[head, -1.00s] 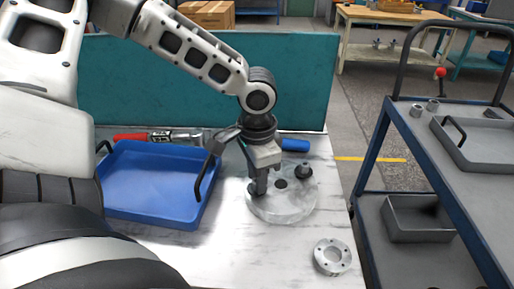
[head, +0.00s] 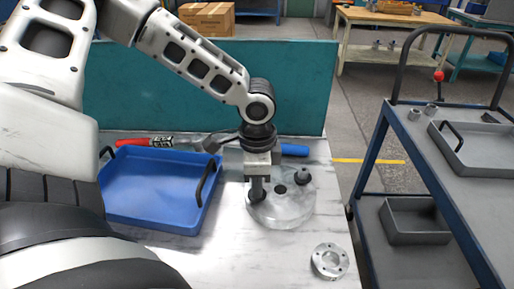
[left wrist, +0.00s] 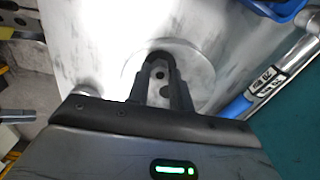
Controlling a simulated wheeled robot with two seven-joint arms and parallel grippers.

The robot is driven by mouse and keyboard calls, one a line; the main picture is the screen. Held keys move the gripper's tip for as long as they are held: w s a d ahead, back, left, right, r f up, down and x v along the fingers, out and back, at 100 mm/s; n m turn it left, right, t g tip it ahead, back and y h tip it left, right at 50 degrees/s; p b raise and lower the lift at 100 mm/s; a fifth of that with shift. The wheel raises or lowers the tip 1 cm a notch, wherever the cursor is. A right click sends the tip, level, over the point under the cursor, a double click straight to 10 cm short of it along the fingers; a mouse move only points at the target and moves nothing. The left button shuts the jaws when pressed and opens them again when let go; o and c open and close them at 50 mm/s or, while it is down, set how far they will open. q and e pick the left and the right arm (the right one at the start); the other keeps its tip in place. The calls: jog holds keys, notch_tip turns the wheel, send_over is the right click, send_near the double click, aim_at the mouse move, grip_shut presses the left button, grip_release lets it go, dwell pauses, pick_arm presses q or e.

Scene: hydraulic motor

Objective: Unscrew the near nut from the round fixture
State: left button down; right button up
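The round fixture (head: 290,212) is a pale metal disc lying on the table in the head view; it also shows in the left wrist view (left wrist: 203,75). A dark nut (head: 303,176) stands at its far right side, and a dark round spot marks its middle. My left gripper (head: 257,197) points straight down over the disc's left, near side. In the left wrist view its fingertips meet the dark near nut (left wrist: 160,56) from both sides. They look closed on it, and the fingers largely hide it in the head view. My right gripper is not visible.
A blue tray (head: 150,211) with dark handles stands left of the fixture. A red-handled tool (head: 133,142) and a blue-handled one (head: 294,150) lie behind. A metal flange ring (head: 330,261) lies at the near right. A cart (head: 455,190) stands to the right.

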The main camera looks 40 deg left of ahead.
pick_arm(q)
jog(key=n+b, duration=0.1)
jog(key=n, duration=0.1)
jog(key=shift+f+n, duration=0.1)
jog(key=shift+n, duration=0.2)
jog(key=n, duration=0.3)
jog(key=shift+b, duration=0.3)
jog(key=shift+n+b, duration=0.4)
jog(key=shift+n, duration=0.7)
jog(key=n, duration=0.2)
jog(key=shift+r+n, duration=0.2)
jog(key=shift+n, duration=0.1)
jog(key=c, duration=1.5)
grip_release()
